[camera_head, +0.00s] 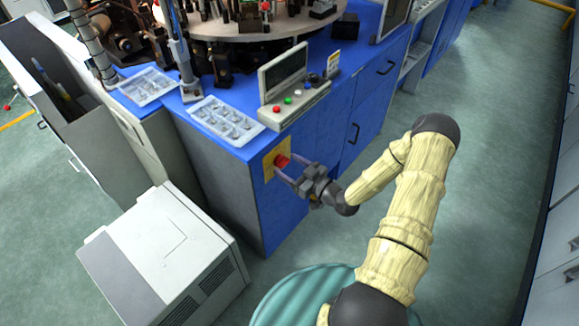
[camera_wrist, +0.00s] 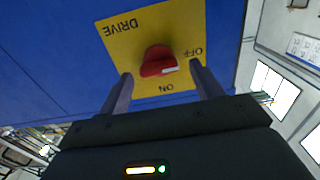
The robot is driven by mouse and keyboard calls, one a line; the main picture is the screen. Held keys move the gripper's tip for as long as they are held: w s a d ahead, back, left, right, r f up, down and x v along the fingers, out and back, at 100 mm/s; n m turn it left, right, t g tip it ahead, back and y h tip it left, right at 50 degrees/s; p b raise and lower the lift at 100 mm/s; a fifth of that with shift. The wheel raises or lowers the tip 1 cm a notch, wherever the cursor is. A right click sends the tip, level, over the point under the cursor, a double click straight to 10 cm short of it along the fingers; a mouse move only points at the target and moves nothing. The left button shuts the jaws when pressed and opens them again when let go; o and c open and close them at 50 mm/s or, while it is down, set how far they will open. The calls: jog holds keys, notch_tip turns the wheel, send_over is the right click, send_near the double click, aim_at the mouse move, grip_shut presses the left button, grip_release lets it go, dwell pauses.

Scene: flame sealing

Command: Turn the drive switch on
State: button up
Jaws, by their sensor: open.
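The drive switch is a red knob (camera_wrist: 158,62) on a yellow plate (camera_wrist: 190,22) marked DRIVE, OFF and ON in the wrist view. Its pale pointer mark lies toward the side with the OFF lettering. In the head view the red knob (camera_head: 281,161) and yellow plate (camera_head: 268,168) sit on the front of the blue cabinet. My gripper (camera_wrist: 160,85) is open, with one finger to each side of the knob. In the head view my gripper (camera_head: 290,170) reaches the plate from the right. I cannot tell whether the fingers touch the knob.
A blue machine cabinet (camera_head: 225,185) carries a control box (camera_head: 295,105) with coloured buttons and clear trays (camera_head: 225,120) on top. A white box unit (camera_head: 165,255) stands on the floor at the lower left. Open floor (camera_head: 480,150) lies to the right.

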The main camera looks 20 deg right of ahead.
jog(key=c, duration=1)
jog(key=shift+m, duration=0.3)
jog(key=m, duration=0.3)
jog(key=shift+f+m, duration=0.1)
jog(key=shift+m, duration=0.3)
jog(key=m, duration=0.4)
jog(key=shift+w+d+m, duration=0.1)
jog(key=shift+m, duration=0.2)
jog(key=m, duration=0.4)
jog(key=shift+f+m, duration=0.2)
jog(key=shift+m, duration=0.1)
jog(key=shift+f+m, duration=0.1)
jog(key=shift+m, duration=2.1)
